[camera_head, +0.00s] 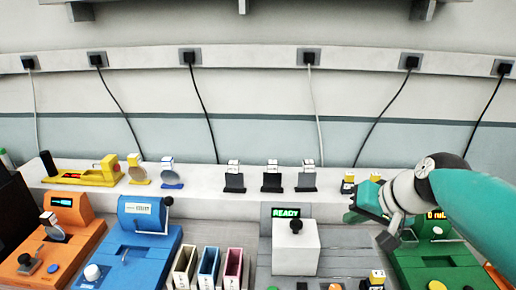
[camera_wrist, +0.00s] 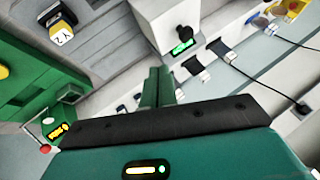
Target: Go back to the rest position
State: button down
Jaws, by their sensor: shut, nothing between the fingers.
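My gripper (camera_head: 362,208) is at the right in the head view, in front of the back shelf and left of the green machine. In the wrist view its green fingers (camera_wrist: 157,88) are together with nothing between them. It is clear of the white box (camera_head: 296,246) with a black knob, which stands to its left under a green READY display (camera_head: 286,212). My teal arm hides part of the green machine (camera_head: 440,262) and the right end of the shelf.
An orange machine (camera_head: 87,238) and a blue machine (camera_head: 150,245) stand at left. Three narrow bins (camera_head: 208,268) stand right of the blue one. Several small modules stand on the shelf (camera_head: 205,187), with a yellow device (camera_head: 90,177) at left. Cables hang from wall sockets behind.

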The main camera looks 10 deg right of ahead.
jog(key=s+a+f+n+h, duration=0.1)
jog(key=s+a+f+n, duration=0.1)
jog(key=a, duration=0.5)
jog(key=s+a+f+n+g+h, duration=0.1)
jog(key=s+a+f+n, duration=0.2)
jog(key=s+a, duration=0.2)
jog(key=a, duration=0.2)
jog(key=shift+a+f, duration=0.3)
jog(key=shift+f, duration=0.05)
jog(key=shift+d, duration=0.1)
